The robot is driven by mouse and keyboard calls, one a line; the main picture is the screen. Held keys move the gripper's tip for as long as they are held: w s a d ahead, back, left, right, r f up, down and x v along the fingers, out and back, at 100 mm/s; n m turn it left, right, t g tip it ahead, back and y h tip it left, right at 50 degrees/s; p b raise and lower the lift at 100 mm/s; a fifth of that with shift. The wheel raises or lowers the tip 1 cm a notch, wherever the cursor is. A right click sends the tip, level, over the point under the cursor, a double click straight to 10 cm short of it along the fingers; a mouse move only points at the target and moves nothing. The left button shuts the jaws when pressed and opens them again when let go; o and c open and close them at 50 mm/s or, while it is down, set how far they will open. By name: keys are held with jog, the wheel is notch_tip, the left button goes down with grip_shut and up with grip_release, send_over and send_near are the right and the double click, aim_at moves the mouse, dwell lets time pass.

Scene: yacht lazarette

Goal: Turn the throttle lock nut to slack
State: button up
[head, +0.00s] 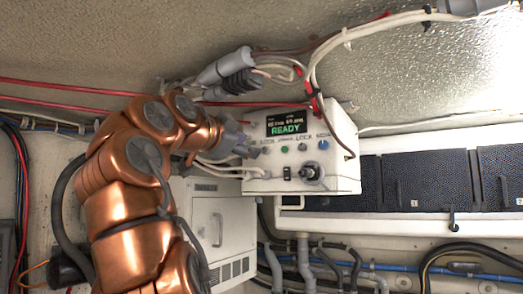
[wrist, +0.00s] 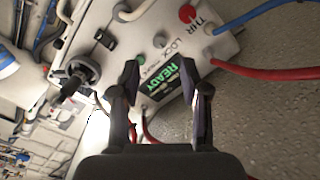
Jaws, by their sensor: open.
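A white control box (head: 262,184) hangs under the overhead, its display reading READY. In the wrist view the box (wrist: 225,45) appears turned, with THR and LOCK lettering beside a red knob (wrist: 187,13) and a small pale knob (wrist: 158,41). I cannot tell for sure which fitting is the throttle lock nut. My gripper (head: 246,151) is at the box's left front in the head view, hiding part of the panel there. In the wrist view my gripper (wrist: 167,80) is open, its fingers apart on either side of the green-lit display (wrist: 180,78), with nothing visible between them.
Cables and a grey connector (head: 225,68) run above the box. A white cabinet (head: 215,215) is below left, and dark panels (head: 430,180) stand right.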

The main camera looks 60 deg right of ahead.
aim_at(264, 150)
jog(key=d+p, duration=0.1)
jog(key=d, duration=0.6)
jog(key=shift+w+d, duration=0.2)
grip_shut()
